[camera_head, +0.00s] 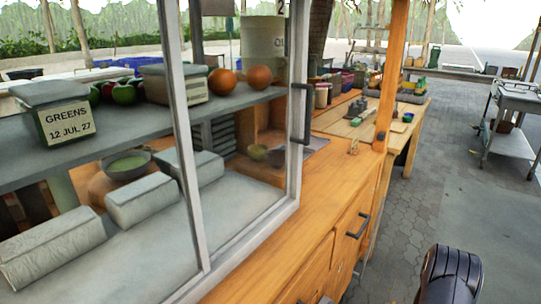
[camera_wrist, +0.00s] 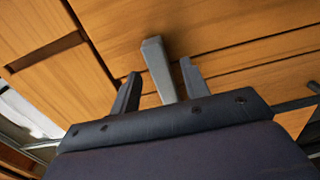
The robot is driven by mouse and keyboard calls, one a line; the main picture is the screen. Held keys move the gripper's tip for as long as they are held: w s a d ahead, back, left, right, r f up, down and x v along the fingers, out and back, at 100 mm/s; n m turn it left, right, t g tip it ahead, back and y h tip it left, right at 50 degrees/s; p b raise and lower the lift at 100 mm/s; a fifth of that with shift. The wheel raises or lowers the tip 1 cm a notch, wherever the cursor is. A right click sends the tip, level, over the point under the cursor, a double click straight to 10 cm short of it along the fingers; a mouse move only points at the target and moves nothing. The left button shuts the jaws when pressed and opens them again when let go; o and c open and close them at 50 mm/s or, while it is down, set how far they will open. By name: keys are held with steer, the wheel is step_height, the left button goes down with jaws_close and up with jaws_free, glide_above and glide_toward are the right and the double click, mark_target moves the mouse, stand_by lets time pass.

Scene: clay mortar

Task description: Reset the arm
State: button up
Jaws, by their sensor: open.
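My gripper (camera_wrist: 160,68) shows in the wrist view with its two dark grey fingers apart. A lighter grey bar (camera_wrist: 157,58) stands between the fingers in that picture, in front of wooden panels (camera_wrist: 225,30). It looks like a handle; I cannot tell whether the fingers touch it. In the head view, a dark rounded part of my arm (camera_head: 450,275) is at the lower right, and my gripper is not clearly visible there.
A wooden counter (camera_head: 262,262) with dark drawer handles (camera_head: 358,226) runs along the left. A glass-fronted cabinet holds a greens container (camera_head: 62,125), white blocks (camera_head: 150,200) and a bowl (camera_head: 127,165). Paved floor (camera_head: 440,190) is open to the right; a metal cart (camera_head: 516,103) stands beyond.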

steer(key=v, duration=0.9)
steer(key=w+a+r+n+b, duration=0.1)
steer(key=w+a+n, duration=0.2)
steer(key=w+a, duration=0.3)
steer(key=shift+a+n, duration=0.4)
steer(key=shift+a, duration=1.15)
steer(key=shift+w+r, duration=0.1)
steer(key=shift+w, duration=0.05)
